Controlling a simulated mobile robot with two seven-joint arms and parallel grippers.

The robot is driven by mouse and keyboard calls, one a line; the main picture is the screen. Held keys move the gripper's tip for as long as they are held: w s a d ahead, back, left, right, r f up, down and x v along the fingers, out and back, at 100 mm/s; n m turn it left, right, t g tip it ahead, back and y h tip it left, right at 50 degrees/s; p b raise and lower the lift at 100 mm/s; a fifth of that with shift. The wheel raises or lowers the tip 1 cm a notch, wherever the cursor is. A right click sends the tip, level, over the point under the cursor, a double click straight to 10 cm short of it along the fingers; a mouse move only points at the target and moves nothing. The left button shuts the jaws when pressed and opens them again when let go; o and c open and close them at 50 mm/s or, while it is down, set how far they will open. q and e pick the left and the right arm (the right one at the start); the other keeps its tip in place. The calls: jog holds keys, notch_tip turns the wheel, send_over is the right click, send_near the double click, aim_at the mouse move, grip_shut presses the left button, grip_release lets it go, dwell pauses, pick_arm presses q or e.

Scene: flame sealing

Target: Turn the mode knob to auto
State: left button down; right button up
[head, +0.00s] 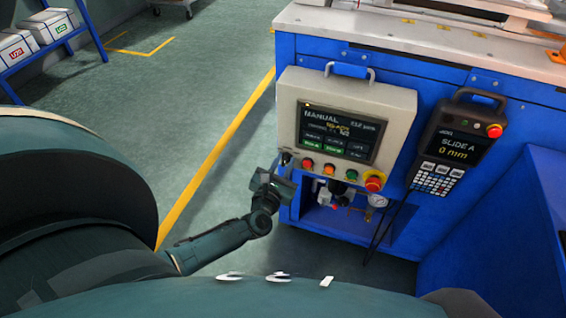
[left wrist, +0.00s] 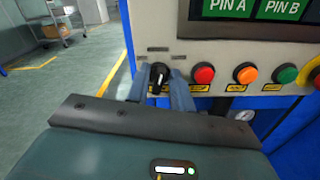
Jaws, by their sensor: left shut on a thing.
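The mode knob (left wrist: 158,74) is a small black knob at the lower left of the control panel, left of the button row in the left wrist view. A white mark shows on its lower part. My left gripper (left wrist: 160,82) has one finger on each side of the knob and is shut on it. In the head view my left gripper (head: 284,168) reaches the panel's lower left corner and mostly hides the knob. The panel screen (head: 338,133) reads MANUAL. My right gripper is not in view.
Right of the knob are a red button (left wrist: 204,74), an orange button (left wrist: 245,73), a green button (left wrist: 285,74) and a red emergency stop (head: 374,182). A pendant (head: 455,150) reading SLIDE A 0 mm hangs on the blue machine (head: 400,58). Open floor lies left.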

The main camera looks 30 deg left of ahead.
pick_arm(q)
jog(key=m, duration=0.4)
jog(key=shift+d, duration=0.1)
jog(key=shift+f+m+p, duration=0.1)
jog(key=shift+m+p, duration=0.25)
jog(key=shift+m, duration=0.65)
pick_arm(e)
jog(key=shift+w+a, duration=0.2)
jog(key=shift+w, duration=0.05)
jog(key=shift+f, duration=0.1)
pick_arm(q)
jog(key=c, duration=1.5)
grip_release()
jog(key=shift+m, duration=0.3)
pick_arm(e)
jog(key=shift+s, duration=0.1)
pick_arm(q)
jog(key=shift+s+d, duration=0.1)
